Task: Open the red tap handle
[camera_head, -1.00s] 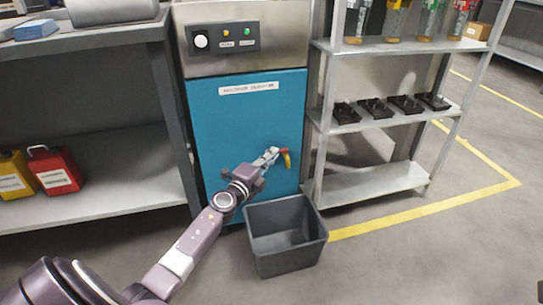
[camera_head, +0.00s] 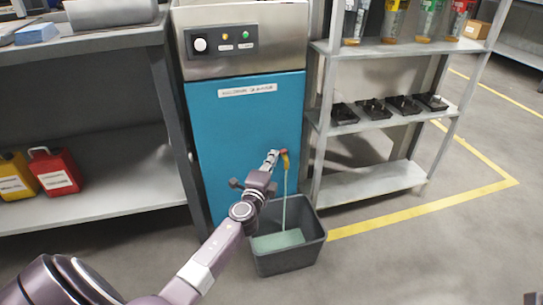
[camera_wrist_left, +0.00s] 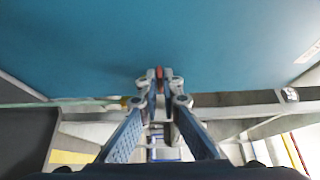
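The red tap handle (camera_head: 283,152) is on the front of the blue cabinet (camera_head: 240,130), with a yellow tap spout (camera_head: 286,162) beside it. My left gripper (camera_head: 274,158) is at the handle. In the left wrist view, the fingertips of the left gripper (camera_wrist_left: 159,74) are closed on either side of the red handle (camera_wrist_left: 159,80). A thin pale green stream (camera_head: 285,190) runs from the spout down into a grey bin (camera_head: 290,262), where green liquid (camera_head: 278,241) covers the bottom. A small dark shape at the lower right edge may be my right gripper; its fingers cannot be made out.
A metal shelf (camera_head: 370,187) with black trays stands close to the right of the cabinet. A workbench with red (camera_head: 55,170) and yellow (camera_head: 15,178) canisters stands left. The bin is on the floor below the tap. Open floor lies to the right.

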